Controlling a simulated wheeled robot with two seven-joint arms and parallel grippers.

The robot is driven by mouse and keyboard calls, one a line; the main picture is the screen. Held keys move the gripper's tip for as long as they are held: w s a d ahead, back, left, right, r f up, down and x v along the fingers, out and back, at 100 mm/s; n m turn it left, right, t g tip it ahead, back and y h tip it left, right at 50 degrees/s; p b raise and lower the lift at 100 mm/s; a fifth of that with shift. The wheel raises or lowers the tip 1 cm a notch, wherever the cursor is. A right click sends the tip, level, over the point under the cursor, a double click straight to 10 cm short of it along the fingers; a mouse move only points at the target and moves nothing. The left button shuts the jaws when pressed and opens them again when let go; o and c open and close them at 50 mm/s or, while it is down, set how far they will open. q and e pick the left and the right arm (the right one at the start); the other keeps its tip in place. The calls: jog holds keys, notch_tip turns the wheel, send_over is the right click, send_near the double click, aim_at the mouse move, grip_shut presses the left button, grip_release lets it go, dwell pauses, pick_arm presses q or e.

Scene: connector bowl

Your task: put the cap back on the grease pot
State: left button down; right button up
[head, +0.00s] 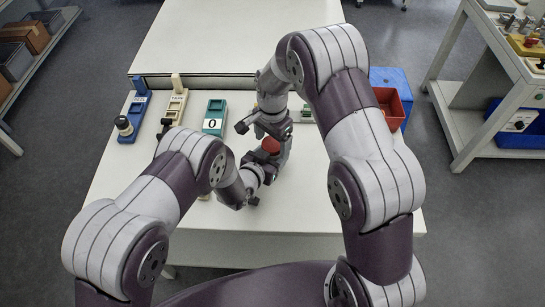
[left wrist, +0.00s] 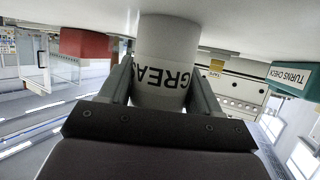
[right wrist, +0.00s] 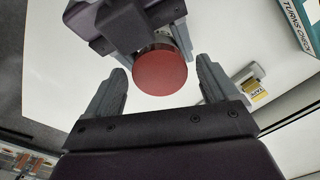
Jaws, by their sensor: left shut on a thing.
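The white grease pot (left wrist: 165,45) with black lettering is between the fingers of my left gripper (left wrist: 160,72), which is shut on it. In the head view my left gripper (head: 262,165) is over the table's middle. A round red disc, seemingly the cap (right wrist: 159,71), is at the pot's top end; it also shows in the head view (head: 270,146). I cannot tell how it is seated. My right gripper (right wrist: 160,66) is open, its fingers apart on either side of the red disc, without visible contact. In the head view my right gripper (head: 265,127) is just beyond the disc.
A red bin (head: 391,104) and a blue bin (head: 392,77) are at the back right. The table's front left (head: 115,185) is clear.

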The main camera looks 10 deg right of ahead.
jog(key=shift+r, duration=2.25)
jog(key=shift+o, duration=1.2)
pick_arm(q)
jog(key=shift+c, duration=0.8)
grip_release()
pick_arm(e)
notch_tip(320, 180, up, 8)
jog(key=shift+f, duration=0.25)
pick_arm(q)
jog(key=v, duration=1.2)
jog(key=shift+s+a+r, duration=0.1)
jog(key=shift+s+a, duration=0.1)
jog(key=shift+s, duration=0.05)
pick_arm(e)
jog(key=shift+f, duration=0.3)
